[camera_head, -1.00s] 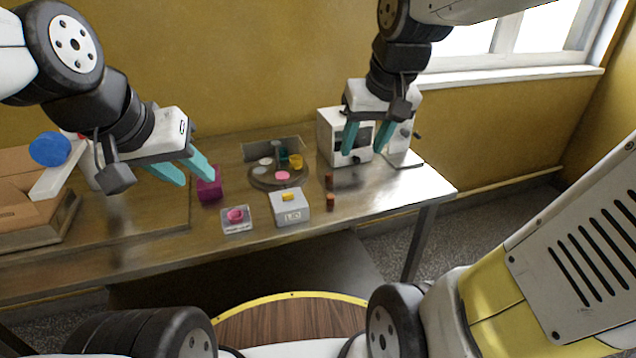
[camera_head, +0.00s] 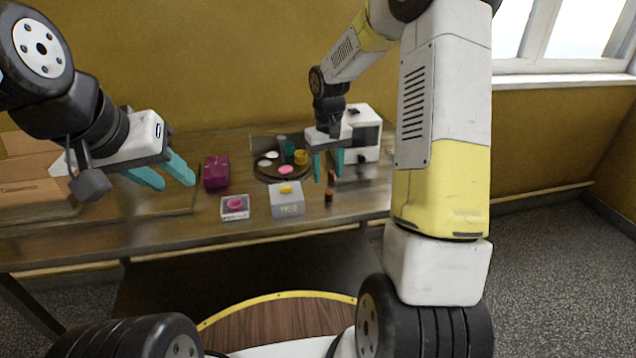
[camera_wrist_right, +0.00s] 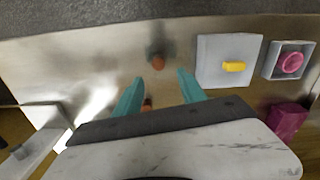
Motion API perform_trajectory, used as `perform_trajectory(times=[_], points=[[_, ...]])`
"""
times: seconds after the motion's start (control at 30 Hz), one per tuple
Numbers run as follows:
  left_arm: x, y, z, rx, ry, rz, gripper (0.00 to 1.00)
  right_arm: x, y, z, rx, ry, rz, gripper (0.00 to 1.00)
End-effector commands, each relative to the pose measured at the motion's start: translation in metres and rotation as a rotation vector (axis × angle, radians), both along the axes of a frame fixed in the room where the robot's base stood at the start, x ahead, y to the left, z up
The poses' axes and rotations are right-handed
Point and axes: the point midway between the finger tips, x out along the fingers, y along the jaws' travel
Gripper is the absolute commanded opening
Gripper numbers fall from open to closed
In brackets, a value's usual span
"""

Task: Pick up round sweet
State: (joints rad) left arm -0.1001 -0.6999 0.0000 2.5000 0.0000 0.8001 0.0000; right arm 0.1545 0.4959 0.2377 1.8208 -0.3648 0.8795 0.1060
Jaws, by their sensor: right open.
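Two small reddish-brown sweets stand on the table near my right gripper (camera_head: 328,175). The nearer brown sweet (camera_head: 328,196) looks round from above in the right wrist view (camera_wrist_right: 158,62), ahead of the fingertips. The other brown sweet (camera_wrist_right: 147,103) lies between the open teal fingers in that view, partly hidden by the gripper body. My right gripper is open and empty, above the sweets; its height over them is hard to judge. My left gripper (camera_head: 170,180) hangs open and empty above the table's left part.
A dark round stand (camera_head: 265,174) with coloured pieces, a magenta box (camera_head: 216,172) and a white machine (camera_head: 364,125) are behind.

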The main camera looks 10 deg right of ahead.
Motion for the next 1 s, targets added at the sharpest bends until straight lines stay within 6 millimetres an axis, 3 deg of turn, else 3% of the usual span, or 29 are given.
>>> perform_trajectory(times=[0.33, 0.67, 0.9, 1.0], points=[[0.000, 0.000, 0.000, 0.000, 0.000, 0.000, 0.36, -0.009, -0.002, -0.047, 0.001, 0.001, 0.001, 0.48], [0.000, 0.000, 0.000, 0.000, 0.000, 0.000, 0.36, -0.008, -0.002, -0.055, 0.000, -0.002, 0.000, 0.48], [0.000, 0.000, 0.000, 0.000, 0.000, 0.000, 0.36, -0.008, -0.002, -0.054, 0.000, -0.001, 0.000, 0.01], [0.000, 0.000, 0.000, 0.000, 0.000, 0.000, 0.36, -0.008, -0.002, -0.054, 0.000, -0.001, 0.000, 0.00]])
